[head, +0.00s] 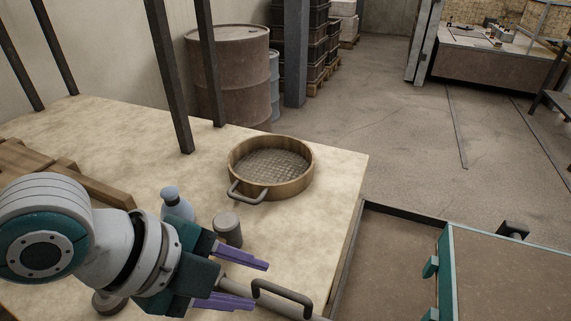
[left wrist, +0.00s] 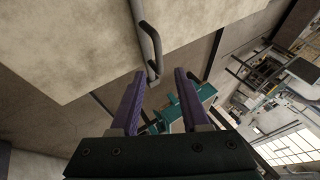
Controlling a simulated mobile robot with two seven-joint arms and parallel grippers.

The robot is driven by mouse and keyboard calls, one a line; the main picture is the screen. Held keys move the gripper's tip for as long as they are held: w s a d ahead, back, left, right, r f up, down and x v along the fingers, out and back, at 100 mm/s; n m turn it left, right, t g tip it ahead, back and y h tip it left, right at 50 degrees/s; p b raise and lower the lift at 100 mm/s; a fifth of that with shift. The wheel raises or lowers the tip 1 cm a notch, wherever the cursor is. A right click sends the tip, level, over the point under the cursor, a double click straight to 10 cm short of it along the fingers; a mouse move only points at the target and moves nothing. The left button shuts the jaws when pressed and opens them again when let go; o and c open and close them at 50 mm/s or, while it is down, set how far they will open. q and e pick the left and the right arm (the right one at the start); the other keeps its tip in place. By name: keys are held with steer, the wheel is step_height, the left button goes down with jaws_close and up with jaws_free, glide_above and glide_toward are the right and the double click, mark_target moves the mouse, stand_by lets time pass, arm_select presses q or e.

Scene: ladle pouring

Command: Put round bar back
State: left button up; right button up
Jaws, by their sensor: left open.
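A grey rod with a raised bent handle (head: 283,292), likely the round bar, lies at the front of the table, just beyond my left gripper. My left gripper (head: 246,279) is open, its two purple fingers pointing right; the rod's near part shows between them in the head view. In the left wrist view a dark bent bar (left wrist: 149,45) is ahead of the fingertips of my left gripper (left wrist: 160,78), near the table edge. I cannot tell whether the fingers touch it. My right gripper does not show.
A round wooden sieve (head: 271,166) with a handle stands on the pale table (head: 115,135). A light bottle (head: 175,203) and a grey cylinder (head: 228,230) stand close to my left gripper. Dark posts (head: 170,80) rise at the back. The table between sieve and posts is clear.

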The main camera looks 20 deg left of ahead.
arm_select(q)
steer(key=s+a+r+n+g+y, duration=0.1)
steer(key=s+a+r+n+y, duration=0.1)
steer(key=s+n, duration=0.4)
steer(key=s+a+r+n+g+y, duration=0.1)
steer(key=s+a+r+n+y, duration=0.1)
steer(key=s+n, duration=0.4)
step_height(320, 180, up, 2)
steer(key=a+n, duration=0.1)
steer(key=n, duration=0.4)
steer(key=shift+s+n+y+p, duration=0.3)
steer(key=shift+s, duration=0.05)
steer(key=shift+d+r, duration=0.1)
